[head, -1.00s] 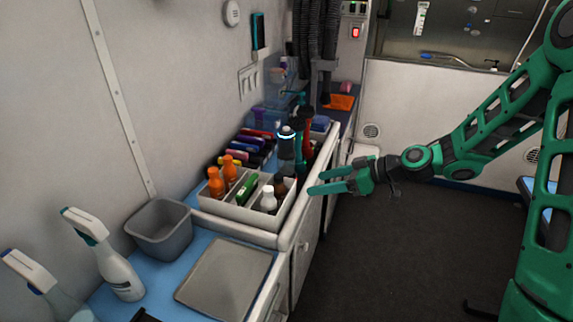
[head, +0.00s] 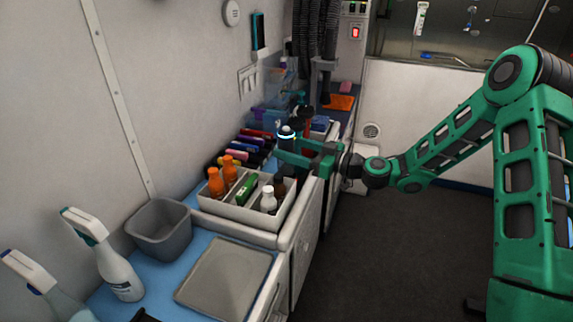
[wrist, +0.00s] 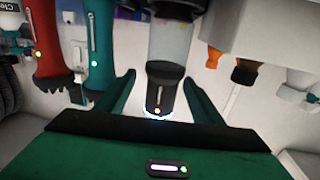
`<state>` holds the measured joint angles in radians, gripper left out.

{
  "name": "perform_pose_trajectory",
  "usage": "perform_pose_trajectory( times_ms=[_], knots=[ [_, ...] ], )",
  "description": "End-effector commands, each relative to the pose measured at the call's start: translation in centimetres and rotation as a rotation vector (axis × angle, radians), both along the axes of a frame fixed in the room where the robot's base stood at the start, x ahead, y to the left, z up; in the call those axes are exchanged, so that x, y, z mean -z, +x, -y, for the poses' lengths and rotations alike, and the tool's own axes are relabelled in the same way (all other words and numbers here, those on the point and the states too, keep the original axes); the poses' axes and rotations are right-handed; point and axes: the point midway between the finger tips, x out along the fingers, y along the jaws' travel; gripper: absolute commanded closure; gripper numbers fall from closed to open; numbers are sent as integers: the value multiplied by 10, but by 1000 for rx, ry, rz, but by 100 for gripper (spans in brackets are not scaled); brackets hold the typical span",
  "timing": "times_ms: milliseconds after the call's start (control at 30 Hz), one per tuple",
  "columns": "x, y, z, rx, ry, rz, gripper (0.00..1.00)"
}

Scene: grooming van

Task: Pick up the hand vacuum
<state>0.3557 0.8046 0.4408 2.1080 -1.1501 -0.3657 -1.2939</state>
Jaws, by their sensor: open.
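The hand vacuum (head: 286,133) stands upright behind the white organizer on the left counter. It has a dark body with a glowing ring at its top. In the wrist view the hand vacuum (wrist: 166,85) shows inverted, with a dark handle and a clear section, between my two fingers. My gripper (head: 290,149) is open and reaches in from the right at the vacuum's upper part, with one finger crossing in front of it. In the wrist view my gripper (wrist: 158,88) has a gap on both sides of the vacuum. Its lower part is hidden in the head view.
The white organizer (head: 238,212) holds orange, white and dark bottles. A grey bin (head: 160,240), a grey tray (head: 225,275) and spray bottles (head: 118,275) are nearer.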

Motion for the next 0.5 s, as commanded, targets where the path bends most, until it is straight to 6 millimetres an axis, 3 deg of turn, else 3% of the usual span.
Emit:
perform_pose_trajectory(
  times_ms=[500],
  knots=[
    [1, 22, -48, -1, 0, -1, 39]
  ],
)
